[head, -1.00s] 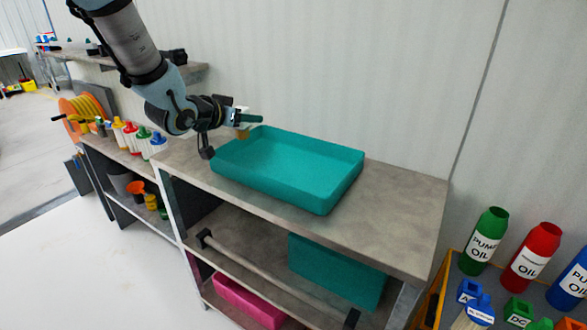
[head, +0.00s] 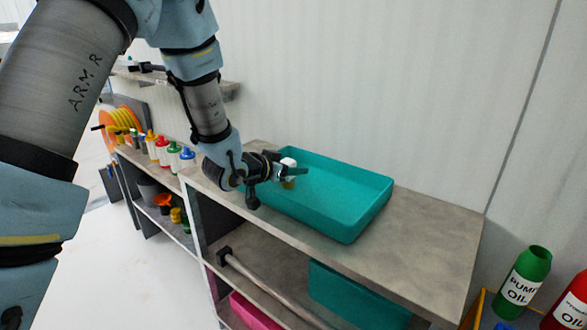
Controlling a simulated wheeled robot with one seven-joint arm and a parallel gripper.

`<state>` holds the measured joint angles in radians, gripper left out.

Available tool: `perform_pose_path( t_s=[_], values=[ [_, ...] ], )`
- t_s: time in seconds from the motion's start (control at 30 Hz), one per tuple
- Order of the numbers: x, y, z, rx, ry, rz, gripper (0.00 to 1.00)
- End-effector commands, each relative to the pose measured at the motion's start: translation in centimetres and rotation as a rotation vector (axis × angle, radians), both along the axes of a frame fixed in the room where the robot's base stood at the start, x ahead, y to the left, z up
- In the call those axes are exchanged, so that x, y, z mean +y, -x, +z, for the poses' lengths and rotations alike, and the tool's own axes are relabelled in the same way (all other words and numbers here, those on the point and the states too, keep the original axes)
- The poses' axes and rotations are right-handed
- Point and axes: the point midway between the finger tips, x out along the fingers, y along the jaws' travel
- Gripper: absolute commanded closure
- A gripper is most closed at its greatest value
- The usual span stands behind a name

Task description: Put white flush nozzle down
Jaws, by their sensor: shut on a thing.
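My gripper (head: 290,172) is over the left end of the teal tray (head: 345,228) on the grey workbench. It is shut on the white flush nozzle (head: 288,162), which has a white upper part and a yellowish-brown lower part (head: 288,185). The nozzle looks upright between the fingers, partly hidden by them. I cannot tell whether its lower end touches the tray floor. The rest of the tray looks empty.
The grey bench top (head: 435,222) is clear to the right of the tray. Several bottles with coloured caps (head: 163,152) stand on a shelf at the left. A green pump oil bottle (head: 525,280) stands at the lower right. A wall rises behind the bench.

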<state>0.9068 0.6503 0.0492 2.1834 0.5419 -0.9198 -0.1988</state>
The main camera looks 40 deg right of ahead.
Motion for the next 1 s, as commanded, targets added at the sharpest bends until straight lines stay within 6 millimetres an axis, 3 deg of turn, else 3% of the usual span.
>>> perform_pose_path(
  t_s=[0.33, 0.37, 0.6, 0.93, 1.0],
  values=[
    [-0.01, -0.03, -0.42, 0.000, 0.001, 0.000, 1.00],
    [-0.01, -0.02, -0.29, 0.000, 0.001, 0.000, 0.54],
    [0.00, -0.02, -0.25, 0.000, 0.000, 0.000, 0.28],
    [-0.02, 0.00, 0.25, -0.001, 0.000, 0.000, 0.28],
    [0.73, 0.09, 0.36, -0.001, 0.001, 0.002, 0.28]
  ],
)
